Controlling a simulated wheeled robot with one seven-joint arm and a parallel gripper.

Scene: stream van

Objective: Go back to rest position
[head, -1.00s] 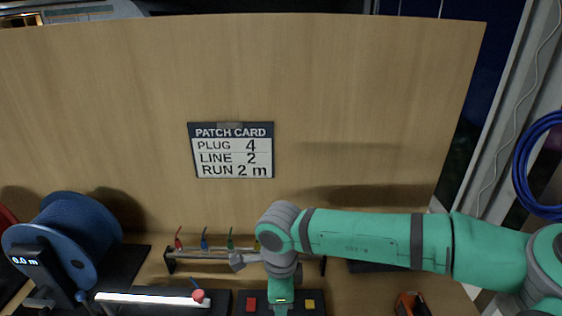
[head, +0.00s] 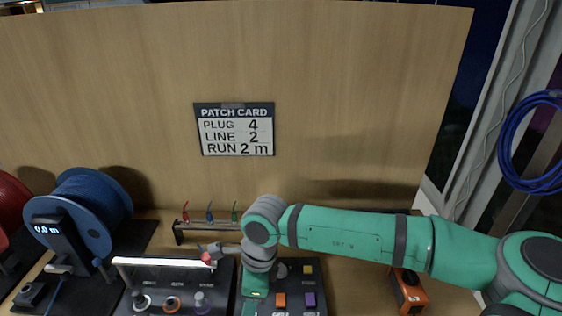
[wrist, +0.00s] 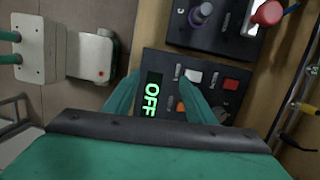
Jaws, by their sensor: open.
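My teal arm reaches in from the right in the head view and bends down over the bench. My gripper (wrist: 158,82) shows in the wrist view with two teal fingers apart and nothing between them. It is over the dark button panel (wrist: 215,75), whose display (wrist: 152,95) reads OFF in green. In the head view the same panel has orange (head: 280,300), purple (head: 310,299) and yellow (head: 308,269) buttons. My wrist covers its left part there, and the fingertips cannot be made out.
A knob panel (head: 180,275) with a white light bar and a red ball is left of my wrist. Behind stands a plug rack (head: 178,233). A blue reel (head: 80,210) reads 0.0 m. An orange device (head: 410,292) lies right. A board with a patch card (head: 234,130) closes the back.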

